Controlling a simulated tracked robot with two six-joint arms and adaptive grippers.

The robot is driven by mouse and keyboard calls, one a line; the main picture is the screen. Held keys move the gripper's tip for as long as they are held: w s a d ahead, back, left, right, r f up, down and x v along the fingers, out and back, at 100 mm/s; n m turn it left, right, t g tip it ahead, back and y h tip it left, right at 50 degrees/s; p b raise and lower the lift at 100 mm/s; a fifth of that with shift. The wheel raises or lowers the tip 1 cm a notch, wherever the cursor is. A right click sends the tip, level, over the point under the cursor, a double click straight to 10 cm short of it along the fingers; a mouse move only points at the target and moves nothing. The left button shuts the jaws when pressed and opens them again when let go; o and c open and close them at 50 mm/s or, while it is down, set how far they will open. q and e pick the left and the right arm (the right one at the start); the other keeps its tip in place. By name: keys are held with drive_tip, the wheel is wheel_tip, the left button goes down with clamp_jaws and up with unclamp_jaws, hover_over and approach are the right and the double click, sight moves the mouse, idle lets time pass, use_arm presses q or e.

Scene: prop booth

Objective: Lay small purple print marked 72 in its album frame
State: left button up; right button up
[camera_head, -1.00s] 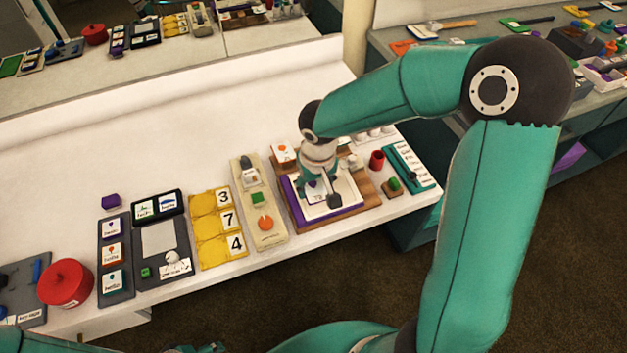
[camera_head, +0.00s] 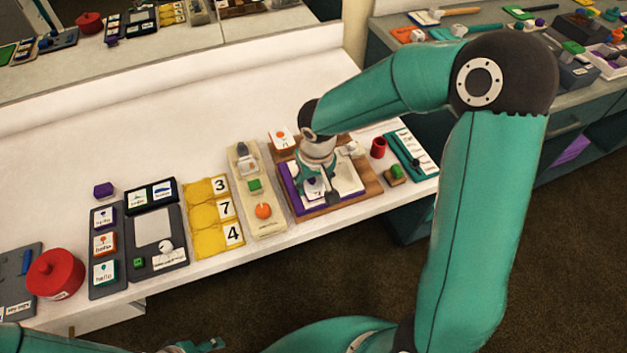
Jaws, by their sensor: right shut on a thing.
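The album (camera_head: 356,180) lies on a wooden board (camera_head: 368,176), with white pages and a purple edge at its left. My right gripper (camera_head: 322,192) points down over its left part and is shut on the small print (camera_head: 313,188), which is mostly white with a purple mark. The gripper hides part of the print and of the album frame, so I cannot tell whether the print touches the page. What looks like my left gripper (camera_head: 203,346) shows at the bottom edge, cut off, its jaws unclear.
Left of the board lie a cream tray (camera_head: 272,226) with green and orange pieces, yellow number cards (camera_head: 207,213), dark panels (camera_head: 152,262) and a red pot (camera_head: 55,274). A red cup (camera_head: 378,148) and a green block (camera_head: 396,172) stand right. The back of the table is clear.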

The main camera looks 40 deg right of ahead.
drive_tip(key=o, duration=0.9)
drive_tip(key=r, duration=0.4)
drive_tip(key=s+r, duration=0.1)
drive_tip(key=r, duration=0.6)
drive_tip(key=shift+s+a+r, duration=0.25)
drive_tip(key=shift+a+r, duration=0.05)
drive_tip(key=shift+r, duration=0.1)
